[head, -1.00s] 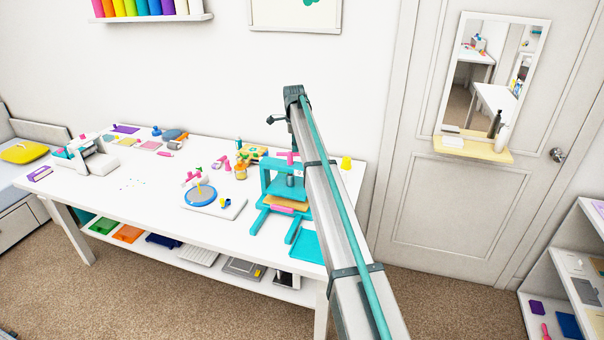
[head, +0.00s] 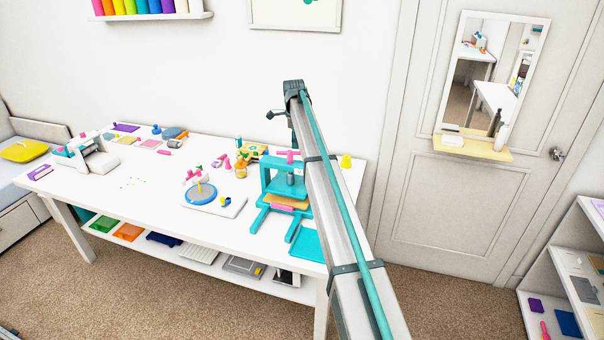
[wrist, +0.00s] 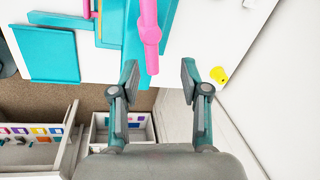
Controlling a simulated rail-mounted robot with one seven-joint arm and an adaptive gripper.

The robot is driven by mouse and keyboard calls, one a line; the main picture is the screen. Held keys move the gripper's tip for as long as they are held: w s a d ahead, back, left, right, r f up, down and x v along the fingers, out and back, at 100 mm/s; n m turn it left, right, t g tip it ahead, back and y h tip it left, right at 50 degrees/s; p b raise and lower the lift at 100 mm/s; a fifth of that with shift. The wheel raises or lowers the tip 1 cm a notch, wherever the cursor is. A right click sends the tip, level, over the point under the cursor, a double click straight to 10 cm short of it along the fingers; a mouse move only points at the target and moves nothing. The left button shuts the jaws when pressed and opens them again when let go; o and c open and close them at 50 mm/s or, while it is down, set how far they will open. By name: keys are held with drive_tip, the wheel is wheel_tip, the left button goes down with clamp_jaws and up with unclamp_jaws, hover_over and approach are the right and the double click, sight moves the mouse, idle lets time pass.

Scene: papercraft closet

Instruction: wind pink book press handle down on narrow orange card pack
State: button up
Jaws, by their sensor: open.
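The teal book press (head: 270,188) stands at the right end of the white table, partly behind my arm. Its pink handle (head: 287,153) sits on top. An orange-tan card pack (head: 290,201) lies in the press, with a pink piece at its front. The gripper is open, with a gap on each side of the handle. In the head view my arm hides the gripper.
A teal mat (head: 307,244) lies at the table's front right corner. A yellow piece (head: 346,161) stands behind the press and shows right of my gripper in the wrist view (wrist: 218,75). A blue turntable (head: 201,194) is left of the press. The wall is close behind the table.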

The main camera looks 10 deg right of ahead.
drive_tip(key=r+p, duration=0.1)
drive_tip(key=r, duration=0.1)
drive_tip(key=s+r+p, duration=0.1)
drive_tip(key=r, duration=0.2)
drive_tip(key=shift+a+r, duration=0.15)
drive_tip(key=shift+r, duration=0.1)
